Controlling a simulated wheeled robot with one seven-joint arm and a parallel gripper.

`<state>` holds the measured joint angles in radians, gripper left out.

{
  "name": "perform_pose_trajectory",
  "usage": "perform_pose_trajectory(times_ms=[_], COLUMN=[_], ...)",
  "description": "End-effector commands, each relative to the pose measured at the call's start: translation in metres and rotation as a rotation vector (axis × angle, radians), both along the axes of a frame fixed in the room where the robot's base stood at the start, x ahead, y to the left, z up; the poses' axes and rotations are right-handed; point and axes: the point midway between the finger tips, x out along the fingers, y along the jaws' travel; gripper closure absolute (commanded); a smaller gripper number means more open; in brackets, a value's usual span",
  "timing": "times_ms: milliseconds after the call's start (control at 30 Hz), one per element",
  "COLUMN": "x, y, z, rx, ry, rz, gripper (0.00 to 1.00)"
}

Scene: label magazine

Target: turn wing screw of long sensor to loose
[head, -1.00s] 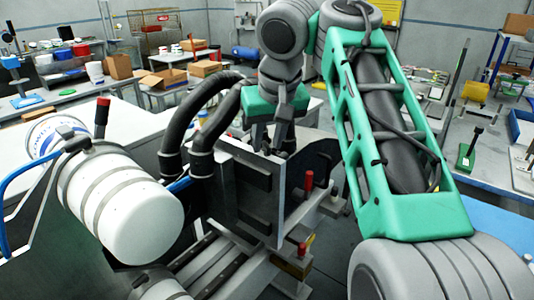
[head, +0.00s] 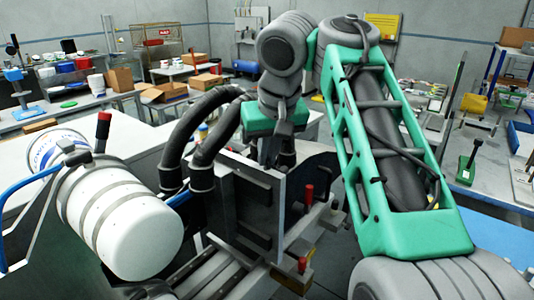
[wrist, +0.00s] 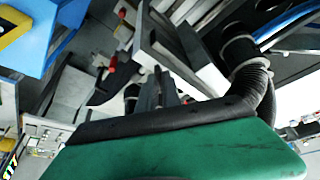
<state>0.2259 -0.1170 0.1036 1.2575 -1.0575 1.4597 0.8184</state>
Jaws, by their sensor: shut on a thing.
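My gripper (head: 275,152) reaches down behind the upright metal plate (head: 293,200) of the machine, in the middle of the head view. In the wrist view, its dark fingers (wrist: 165,92) stick out beyond the green hand and sit close to the plate's edge. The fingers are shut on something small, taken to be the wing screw. The screw itself is hidden by the fingers and the hand. The long sensor cannot be made out clearly in either view.
Two black corrugated hoses (head: 203,150) arch just left of my gripper. Red-topped levers (head: 308,193) stand right of the plate. Benches with boxes (head: 165,92) line the background.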

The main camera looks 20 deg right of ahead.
Motion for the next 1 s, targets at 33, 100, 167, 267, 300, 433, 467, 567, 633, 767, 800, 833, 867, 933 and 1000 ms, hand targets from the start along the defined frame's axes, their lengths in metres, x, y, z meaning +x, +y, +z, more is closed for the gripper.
perform_pose_trajectory(times_ms=[33,100,167,267,300,433,467,567,633,767,800,833,867,933,1000], x=[0.0,0.0,-0.0001,-0.0007,-0.0005,0.0002,0.0003,0.0005,0.0006,0.0008,0.0008,0.0008,0.0008,0.0008,0.0007], y=[0.0,-0.0003,-0.0006,-0.0023,-0.0027,-0.0039,-0.0037,-0.0039,-0.0038,-0.0037,-0.0037,-0.0037,-0.0037,-0.0037,-0.0036], z=[-0.0002,0.0012,0.0034,0.0075,0.009,0.0069,0.006,0.0021,0.0001,-0.0008,-0.0008,-0.0008,-0.0008,-0.0008,-0.0007], rx=[0.0,0.0,0.001,0.001,0.002,0.002,0.002,0.002,0.0,0.001,0.0,0.0,0.0,0.0,0.0], ry=[0.0,0.001,0.003,0.006,0.006,0.007,0.006,0.003,0.002,0.001,0.001,0.001,0.001,0.001,0.001], rz=[0.0,0.01,0.038,0.135,0.186,0.333,0.359,0.411,0.422,0.421,0.421,0.421,0.42,0.42,0.42], gripper=[1.0,1.0,1.0,1.0,1.0,1.0,1.0,1.0,1.0,1.0,1.0,1.0,0.91,0.85,0.8])
